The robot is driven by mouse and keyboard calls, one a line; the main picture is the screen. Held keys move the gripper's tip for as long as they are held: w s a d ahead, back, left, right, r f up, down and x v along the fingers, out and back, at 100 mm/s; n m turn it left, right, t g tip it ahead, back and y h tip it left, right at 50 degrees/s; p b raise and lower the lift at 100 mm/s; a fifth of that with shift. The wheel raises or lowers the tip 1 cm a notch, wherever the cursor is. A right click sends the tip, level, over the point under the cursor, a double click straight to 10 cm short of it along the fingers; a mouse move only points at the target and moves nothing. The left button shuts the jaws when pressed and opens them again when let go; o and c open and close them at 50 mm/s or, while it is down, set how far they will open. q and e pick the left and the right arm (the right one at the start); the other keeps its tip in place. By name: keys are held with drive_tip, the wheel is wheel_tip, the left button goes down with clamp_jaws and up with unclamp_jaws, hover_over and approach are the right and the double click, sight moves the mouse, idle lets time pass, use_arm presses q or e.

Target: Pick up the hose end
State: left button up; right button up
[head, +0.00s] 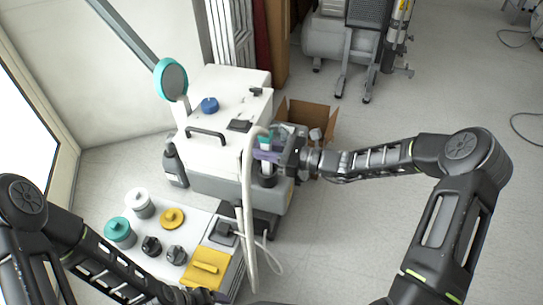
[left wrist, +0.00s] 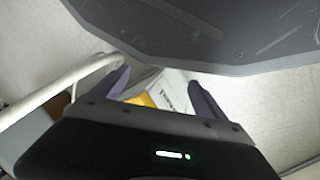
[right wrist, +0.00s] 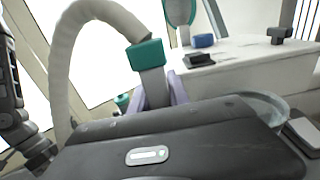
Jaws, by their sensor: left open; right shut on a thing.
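The hose end (right wrist: 148,57) has a teal collar and a grey lower part, and a thick pale hose (right wrist: 92,12) arches away from it to the left. My right gripper (right wrist: 163,98) is shut on the grey part below the collar, its purple fingers on either side. In the head view, the hose end (head: 266,141) and my right gripper (head: 268,156) are in front of the white machine (head: 235,95). My left gripper (left wrist: 160,90) is open and empty, with its purple fingers spread; in the head view it is at the bottom edge, partly hidden.
A white cart top (head: 190,225) at lower left holds teal, white, yellow and black caps and a yellow block (head: 206,268). A dark bottle (head: 174,165) stands beside the machine. An open cardboard box (head: 308,115) is behind my right gripper.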

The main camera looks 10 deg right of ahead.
clamp_jaws()
